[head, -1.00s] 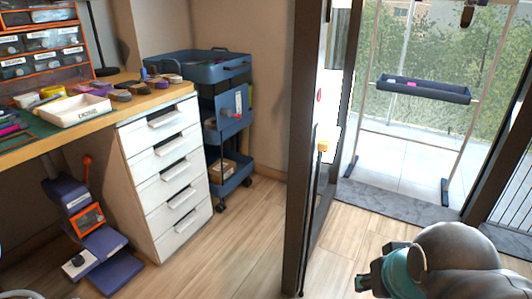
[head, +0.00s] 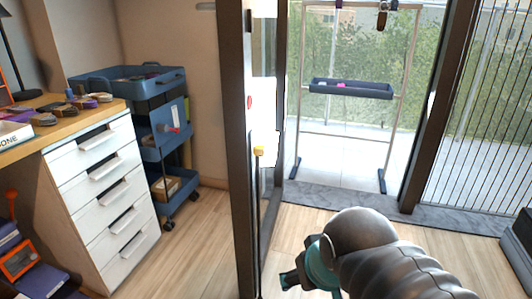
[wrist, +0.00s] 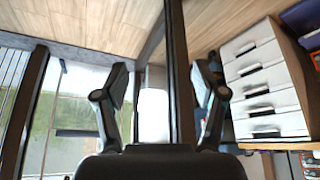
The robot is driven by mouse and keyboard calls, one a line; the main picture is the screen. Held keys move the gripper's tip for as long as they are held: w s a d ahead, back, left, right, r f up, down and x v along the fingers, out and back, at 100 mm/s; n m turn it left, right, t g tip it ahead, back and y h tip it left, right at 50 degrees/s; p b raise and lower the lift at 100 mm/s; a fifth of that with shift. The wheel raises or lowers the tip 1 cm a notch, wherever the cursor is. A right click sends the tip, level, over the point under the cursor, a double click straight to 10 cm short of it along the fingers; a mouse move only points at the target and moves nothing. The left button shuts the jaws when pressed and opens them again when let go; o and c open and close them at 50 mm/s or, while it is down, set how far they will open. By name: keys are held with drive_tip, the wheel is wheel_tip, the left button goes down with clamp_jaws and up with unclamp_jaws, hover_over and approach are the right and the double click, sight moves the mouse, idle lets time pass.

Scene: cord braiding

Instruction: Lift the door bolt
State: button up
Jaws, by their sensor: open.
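The door bolt shows in the head view as a yellow knob (head: 258,151) on a thin dark upright rod along the dark door edge (head: 238,130). The rod runs down toward the floor. My gripper (head: 292,280) is at the lower right of the door edge in the head view, well below the knob and apart from it; its fingers are mostly hidden by my arm. In the wrist view, my gripper (wrist: 160,75) has its two fingers wide apart with nothing held. A dark door upright (wrist: 180,75) shows between them, farther off. I cannot make out the knob there.
A white drawer unit (head: 105,190) and a blue cart (head: 165,135) stand left of the door. A rack with a dark tray (head: 350,89) stands beyond the doorway. A dark box (head: 518,250) lies at the right edge. The wooden floor near the doorway is clear.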

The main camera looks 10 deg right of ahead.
drive_tip(key=shift+d, duration=0.2)
drive_tip(key=c, duration=0.8)
drive_tip(key=d+f, duration=0.1)
drive_tip(key=w+d+f+m+g, duration=0.1)
drive_tip(key=f, duration=0.1)
drive_tip(key=w+d+f+g, duration=0.1)
drive_tip(key=shift+d+f+m, duration=0.1)
drive_tip(key=shift+f+m, duration=0.1)
drive_tip(key=shift+m, duration=0.2)
clamp_jaws()
drive_tip(key=w+d+f+m+g+y, duration=0.1)
drive_tip(key=w+f+m+y, duration=0.45)
drive_tip(key=w+m, duration=0.25)
drive_tip(key=w+f+m+y, duration=0.4)
drive_tip(key=w+m+y, duration=0.3)
drive_tip(key=w+d+r+m+t+y, duration=0.2)
drive_tip(key=w+r+m+t, duration=0.1)
drive_tip(key=w+r+t, duration=0.1)
drive_tip(key=w+d+r+m+t+y, duration=0.2)
drive_tip(key=w+r+m+t+y, duration=0.1)
drive_tip(key=w+r, duration=0.3)
wheel_tip(320, 180, up, 2)
drive_tip(key=shift+d+r+m+t+b, duration=0.2)
drive_tip(key=shift+d+m+t+b, duration=0.15)
drive_tip(key=shift+m, duration=0.25)
drive_tip(key=shift+y, duration=0.25)
